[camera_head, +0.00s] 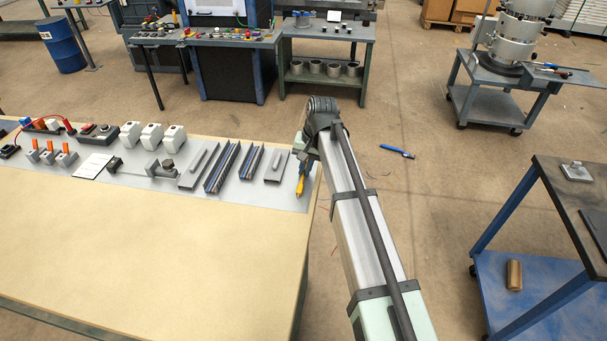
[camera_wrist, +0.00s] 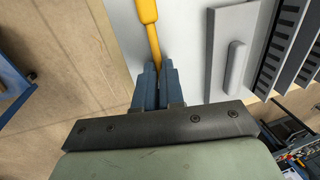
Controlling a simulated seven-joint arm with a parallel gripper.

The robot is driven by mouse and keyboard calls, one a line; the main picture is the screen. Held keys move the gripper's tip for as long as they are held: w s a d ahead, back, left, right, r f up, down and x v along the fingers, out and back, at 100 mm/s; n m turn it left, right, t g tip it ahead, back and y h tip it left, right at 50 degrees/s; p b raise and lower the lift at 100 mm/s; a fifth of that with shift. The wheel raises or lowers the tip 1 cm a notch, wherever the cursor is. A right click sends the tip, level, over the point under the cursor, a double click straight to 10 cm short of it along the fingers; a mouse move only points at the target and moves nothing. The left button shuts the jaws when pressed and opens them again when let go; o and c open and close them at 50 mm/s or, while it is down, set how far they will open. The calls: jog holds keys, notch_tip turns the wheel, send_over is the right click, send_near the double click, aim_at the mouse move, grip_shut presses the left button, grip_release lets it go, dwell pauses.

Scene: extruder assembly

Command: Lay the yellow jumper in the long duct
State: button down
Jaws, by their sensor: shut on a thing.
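My gripper (camera_head: 302,176) is shut on the yellow jumper (camera_head: 300,188) at the right end of the table. In the wrist view the jumper (camera_wrist: 147,12) runs up from between my blue-grey fingers (camera_wrist: 158,76); its held end is partly hidden by them. The long duct (camera_head: 221,168), a dark slotted channel, lies on the grey mat to the left of my gripper. A shorter slotted duct (camera_head: 251,162) lies between them. In the wrist view a slotted duct (camera_wrist: 286,45) shows at the upper right, apart from the jumper.
A grey cover plate with a handle (camera_head: 276,168) lies close to my gripper's left. Another cover (camera_head: 194,169) lies left of the long duct. A clamp (camera_head: 165,168), white blocks (camera_head: 151,136) and wired parts stand further left. The front of the tan table (camera_head: 140,255) is clear.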

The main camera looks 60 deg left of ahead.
notch_tip(320, 180, up, 10)
dwell(0.7)
jog(key=c, duration=1.8)
grip_release()
grip_shut()
